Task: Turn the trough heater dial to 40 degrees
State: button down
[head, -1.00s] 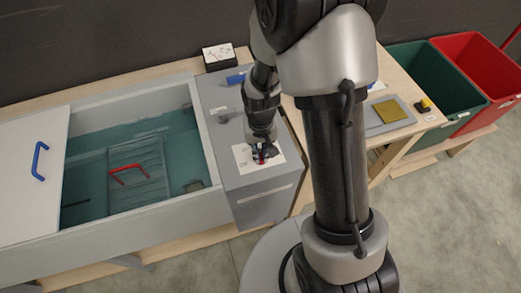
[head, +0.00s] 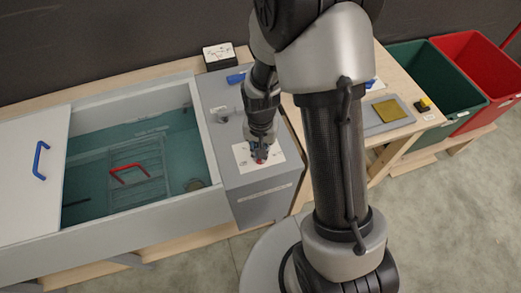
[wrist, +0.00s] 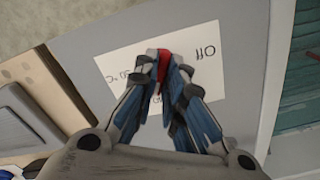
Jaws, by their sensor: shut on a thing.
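The trough heater dial shows as a red knob (wrist: 163,62) on a white label plate (wrist: 205,72) in the wrist view. The plate carries printed marks, and "Off" can be read; the other marks are partly covered. My gripper (wrist: 163,68) is shut on the red dial, with its blue-tipped fingers on either side. In the head view my gripper (head: 260,155) points down at the white plate (head: 277,156) on the grey heater box (head: 268,197). The red dial (head: 260,161) is barely visible there, and its exact setting cannot be read.
The water trough (head: 205,125) lies left of the heater box, with a red-handled rack (head: 140,180) in it and a white lid (head: 30,200) at its left. A blue item (head: 236,78) and a small grey knob (head: 222,115) sit behind the plate. Green and red bins stand far right.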

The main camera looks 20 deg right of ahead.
jog(key=c, duration=1.7)
grip_release()
notch_tip(320, 180, up, 12)
jog(key=shift+r, duration=0.1)
jog(key=s+r+n+t, duration=0.1)
jog(key=s+r+n, duration=0.1)
jog(key=s+r, duration=0.3)
jog(key=s+r+n+t, duration=0.2)
jog(key=s+r, duration=0.3)
jog(key=s+r+n+t, duration=0.1)
jog(key=s+r+n, duration=0.1)
jog(key=s+r, duration=0.3)
jog(key=shift+s+r+t, duration=0.3)
jog(key=shift+s+r, duration=0.1)
jog(key=shift+s, duration=0.2)
